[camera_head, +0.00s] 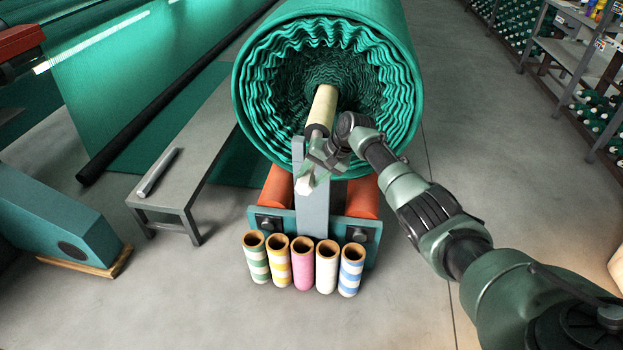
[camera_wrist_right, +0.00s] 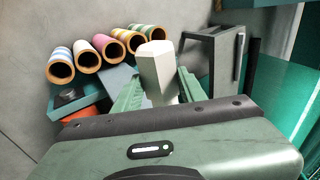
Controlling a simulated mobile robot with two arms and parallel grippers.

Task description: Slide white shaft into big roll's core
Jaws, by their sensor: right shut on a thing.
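The big roll (camera_head: 395,60) of green netting lies with its ruffled open end towards me in the head view. A cream core tube (camera_head: 322,103) juts from its centre, with a dark band at its near end. My right gripper (camera_head: 318,165) is just in front of that end, shut on the white shaft (camera_head: 305,186). In the right wrist view the white shaft (camera_wrist_right: 158,75) is faceted and stands between both fingers (camera_wrist_right: 160,95). The gripper hides the shaft's far end, so I cannot tell whether it is inside the core. My left gripper is out of view.
A grey upright post (camera_head: 312,215) stands before the roll, between orange rollers (camera_head: 362,198). Several coloured tubes (camera_head: 303,268) stand below it. A low bench (camera_head: 190,155) with a grey bar (camera_head: 157,172) is on the left. Shelves (camera_head: 575,55) stand at right; the floor between is clear.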

